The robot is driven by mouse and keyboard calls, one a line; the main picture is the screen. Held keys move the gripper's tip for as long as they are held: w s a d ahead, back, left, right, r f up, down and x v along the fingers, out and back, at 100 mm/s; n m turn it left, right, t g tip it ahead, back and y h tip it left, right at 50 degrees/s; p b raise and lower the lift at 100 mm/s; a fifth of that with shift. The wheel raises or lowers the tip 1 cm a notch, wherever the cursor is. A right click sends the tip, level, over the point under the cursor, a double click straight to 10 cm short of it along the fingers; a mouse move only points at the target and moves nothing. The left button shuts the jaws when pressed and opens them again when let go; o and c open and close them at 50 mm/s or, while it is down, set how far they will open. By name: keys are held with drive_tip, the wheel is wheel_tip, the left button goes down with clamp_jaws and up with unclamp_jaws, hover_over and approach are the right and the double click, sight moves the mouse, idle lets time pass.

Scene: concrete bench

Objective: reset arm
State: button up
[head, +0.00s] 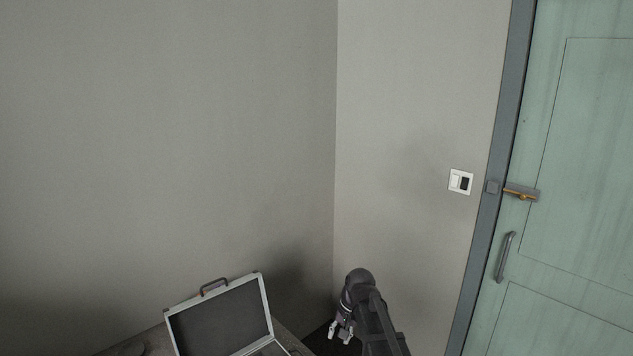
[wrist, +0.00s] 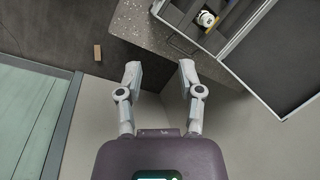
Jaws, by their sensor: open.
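My gripper (wrist: 160,78) is open in the wrist view, with its two pale fingers apart and nothing between them. It points down past the edge of the speckled bench (wrist: 143,24). In the head view my gripper (head: 340,331) shows low in the picture, to the right of the open case (head: 222,318). The front of the bench is cut off by the bottom of the head view.
The open case also shows in the wrist view (wrist: 274,58), with a white and yellow item (wrist: 206,18) in a compartment. A small tan block (wrist: 97,52) lies on the dark floor. A green door (head: 580,170) and a light switch (head: 461,181) are at right.

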drive_tip(key=s+d+f+n+h+b, duration=0.1)
drive_tip(key=s+d, duration=0.4)
drive_tip(key=s, duration=0.2)
drive_tip(key=s+d+f+n+h+b, duration=0.1)
drive_tip(key=s+d+f+h, duration=0.1)
drive_tip(key=s+d, duration=0.3)
drive_tip(key=s, duration=0.3)
drive_tip(key=shift+d, duration=0.3)
drive_tip(key=shift+s, duration=0.1)
idle(1.6)
